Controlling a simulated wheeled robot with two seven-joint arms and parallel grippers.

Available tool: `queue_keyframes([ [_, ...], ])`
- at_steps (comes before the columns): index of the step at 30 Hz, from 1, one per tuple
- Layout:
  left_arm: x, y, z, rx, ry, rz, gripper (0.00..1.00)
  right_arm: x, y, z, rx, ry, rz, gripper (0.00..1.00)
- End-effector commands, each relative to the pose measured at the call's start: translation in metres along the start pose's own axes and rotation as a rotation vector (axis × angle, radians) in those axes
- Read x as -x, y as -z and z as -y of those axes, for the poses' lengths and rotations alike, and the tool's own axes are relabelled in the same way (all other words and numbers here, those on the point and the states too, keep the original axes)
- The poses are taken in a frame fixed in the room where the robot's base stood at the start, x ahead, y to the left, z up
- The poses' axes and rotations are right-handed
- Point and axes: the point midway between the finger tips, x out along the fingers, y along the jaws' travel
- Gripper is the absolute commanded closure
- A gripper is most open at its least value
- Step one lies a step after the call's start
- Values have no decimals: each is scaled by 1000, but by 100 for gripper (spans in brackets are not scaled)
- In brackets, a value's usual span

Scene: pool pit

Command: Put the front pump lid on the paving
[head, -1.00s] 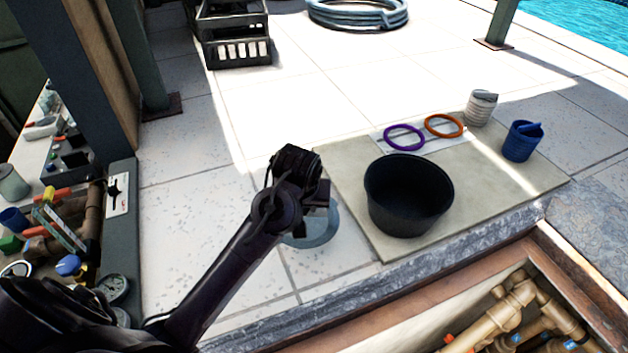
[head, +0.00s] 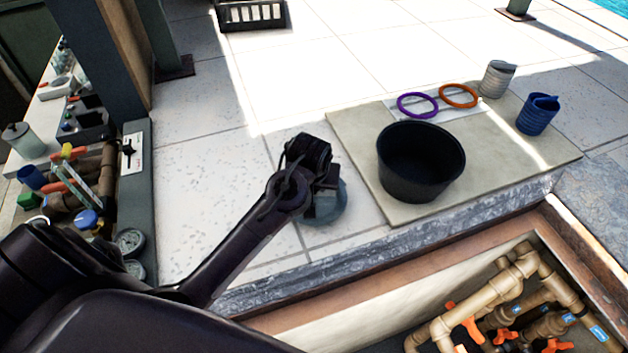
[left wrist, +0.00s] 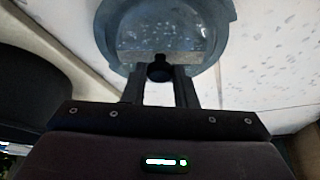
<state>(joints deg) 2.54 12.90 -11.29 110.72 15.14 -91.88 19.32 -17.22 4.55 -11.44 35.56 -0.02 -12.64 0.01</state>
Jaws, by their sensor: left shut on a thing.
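The pump lid (head: 335,208) is a round, see-through blue-grey disc, partly hidden behind my left gripper (head: 322,203) in the head view. In the left wrist view the lid (left wrist: 165,14) lies ahead of the fingers, with speckled paving showing through it. My left gripper (left wrist: 159,74) is shut on the lid's dark knob. The lid is over the pale paving (head: 205,180), just left of the beige mat; I cannot tell whether it touches the paving. My right gripper is not in view.
The open pipe pit (head: 480,310) is in front. Clear paving lies behind and left.

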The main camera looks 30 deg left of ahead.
Motion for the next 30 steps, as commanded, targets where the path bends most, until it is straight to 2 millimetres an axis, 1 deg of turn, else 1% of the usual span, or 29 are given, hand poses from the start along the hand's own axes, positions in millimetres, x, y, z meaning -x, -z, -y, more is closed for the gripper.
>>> queue_keyframes([
  [11, -1, 0, 0, 0, -1, -1, 96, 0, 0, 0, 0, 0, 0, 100],
  [30, -9, -4, 0, 0, -1, 0, 96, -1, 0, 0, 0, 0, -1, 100],
])
